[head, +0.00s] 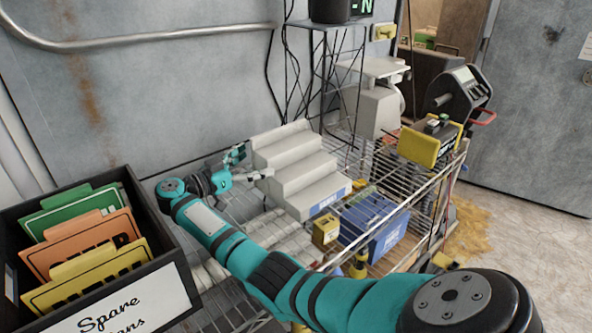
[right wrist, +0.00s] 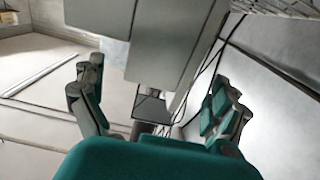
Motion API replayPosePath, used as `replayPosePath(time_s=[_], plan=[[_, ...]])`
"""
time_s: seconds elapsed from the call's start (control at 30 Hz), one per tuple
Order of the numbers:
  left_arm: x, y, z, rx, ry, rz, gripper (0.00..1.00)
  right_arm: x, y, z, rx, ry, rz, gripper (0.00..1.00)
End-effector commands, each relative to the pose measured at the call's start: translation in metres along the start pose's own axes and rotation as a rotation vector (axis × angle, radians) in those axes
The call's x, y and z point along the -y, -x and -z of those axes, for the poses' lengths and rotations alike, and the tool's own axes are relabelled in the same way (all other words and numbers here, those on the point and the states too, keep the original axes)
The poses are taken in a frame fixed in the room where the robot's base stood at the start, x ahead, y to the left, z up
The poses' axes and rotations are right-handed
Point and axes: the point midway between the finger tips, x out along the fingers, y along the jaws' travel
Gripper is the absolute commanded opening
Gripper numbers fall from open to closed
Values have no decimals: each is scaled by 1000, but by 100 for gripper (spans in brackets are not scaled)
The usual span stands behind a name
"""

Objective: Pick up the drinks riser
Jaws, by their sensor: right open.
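The drinks riser is the pale grey stepped block (head: 300,165) with a blue-edged label low on its front, standing on a wire rack. It also shows as large grey faces in the right wrist view (right wrist: 165,45). My right gripper (head: 252,164) is at the riser's left side in the head view, its fingers apart and nothing held. In the right wrist view the open fingers (right wrist: 156,82) spread to either side, with the riser's grey faces beyond and between them. I cannot tell whether a finger touches the riser. My left gripper is not in view.
A black box of coloured folders (head: 172,285) stands at the lower left. A grey scale (head: 378,105) and a wire stand (head: 325,70) are behind. A metal wall closes the left.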

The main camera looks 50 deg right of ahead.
Motion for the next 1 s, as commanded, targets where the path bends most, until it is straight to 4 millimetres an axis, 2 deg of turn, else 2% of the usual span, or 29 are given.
replayPosePath(time_s=[0.17,0.43,0.57,0.77,1.0], plan=[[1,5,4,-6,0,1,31,0,-15,2,-2,-1,0,100],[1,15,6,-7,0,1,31,0,-57,3,-2,-1,1,100],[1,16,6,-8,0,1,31,0,-65,1,0,-1,3,100],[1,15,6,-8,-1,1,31,1,-65,1,1,-1,3,100],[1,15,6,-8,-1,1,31,1,-65,1,1,-1,3,71]])
